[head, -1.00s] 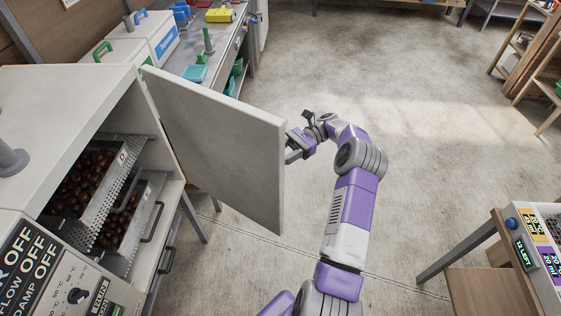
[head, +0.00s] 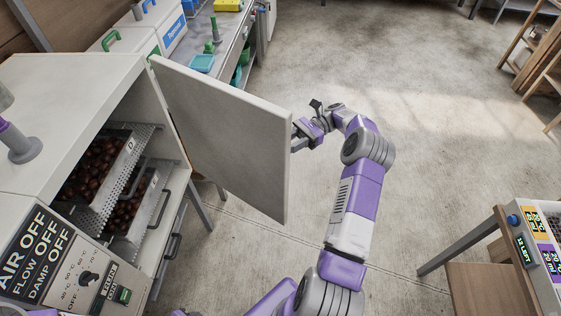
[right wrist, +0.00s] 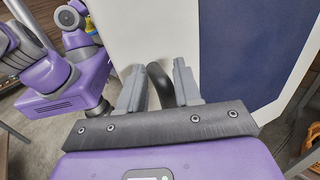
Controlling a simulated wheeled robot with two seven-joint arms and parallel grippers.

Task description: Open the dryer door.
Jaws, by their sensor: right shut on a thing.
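The dryer (head: 70,85) is the white cabinet at the left of the head view. Its door (head: 225,145) stands wide open, swung out to the right from the hinge side. My right gripper (head: 298,137) is at the door's far free edge, on its outer side. In the right wrist view my right gripper (right wrist: 160,90) has its fingers on the dark curved door handle (right wrist: 159,80), with the pale door panel (right wrist: 185,30) behind. The handle is hidden behind the door in the head view. My left gripper is not in view.
Perforated trays (head: 130,180) of chestnuts sit inside the dryer. A workbench (head: 225,50) with small items stands behind the door. A wooden stand (head: 480,275) is at the right. The concrete floor between is clear.

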